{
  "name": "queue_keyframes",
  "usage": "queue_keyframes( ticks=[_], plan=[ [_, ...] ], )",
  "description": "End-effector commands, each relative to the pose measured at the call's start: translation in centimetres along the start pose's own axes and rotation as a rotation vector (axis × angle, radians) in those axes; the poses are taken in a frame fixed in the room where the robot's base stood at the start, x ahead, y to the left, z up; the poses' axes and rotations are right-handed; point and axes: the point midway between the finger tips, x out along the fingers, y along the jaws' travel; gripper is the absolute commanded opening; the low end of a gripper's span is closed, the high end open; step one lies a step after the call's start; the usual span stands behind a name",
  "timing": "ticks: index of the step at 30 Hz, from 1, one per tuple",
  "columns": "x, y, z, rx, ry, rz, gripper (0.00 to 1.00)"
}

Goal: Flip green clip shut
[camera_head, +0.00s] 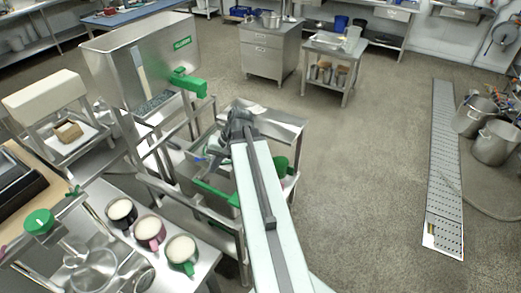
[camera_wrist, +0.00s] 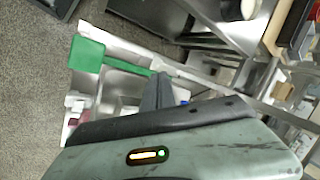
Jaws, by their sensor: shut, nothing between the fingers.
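In the head view, my gripper (camera_head: 212,163) reaches down to the left over the metal frame of the mill. A green bar (camera_head: 216,193) lies just below it, and a round green part (camera_head: 280,166) shows to the right of my arm. In the wrist view, my gripper (camera_wrist: 158,90) has its dark fingers together and empty. A flat green plate (camera_wrist: 87,53) with a thin green strip (camera_wrist: 125,64) lies just beyond the fingertips, over a metal tray. I cannot tell for certain which green part is the clip, or whether fingers and strip touch.
The steel hopper (camera_head: 140,60) with a green box (camera_head: 188,82) on its side stands behind to the left. Several filled cups stand on the front-left table, including a green one (camera_head: 182,251). The floor to the right is clear up to a drain grate (camera_head: 443,165).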

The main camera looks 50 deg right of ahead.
Motion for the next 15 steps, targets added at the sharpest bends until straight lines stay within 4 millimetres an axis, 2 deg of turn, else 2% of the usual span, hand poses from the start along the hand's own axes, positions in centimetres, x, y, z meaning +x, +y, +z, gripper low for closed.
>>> queue_keyframes(
  ticks=[1,3,7,9,12,15],
  plan=[
    [-2.0,3.8,-1.8,0.095,0.052,-0.061,0.0],
    [-5.1,8.2,-3.6,0.207,0.127,-0.15,0.0],
    [-10.8,15.6,-5.4,0.374,0.26,-0.29,0.0],
    [-13.3,18.6,-5.7,0.435,0.318,-0.345,0.0],
    [-15.7,21.4,-5.7,0.489,0.374,-0.396,0.0],
    [-16.8,22.5,-5.6,0.511,0.4,-0.418,0.0]
  ],
)
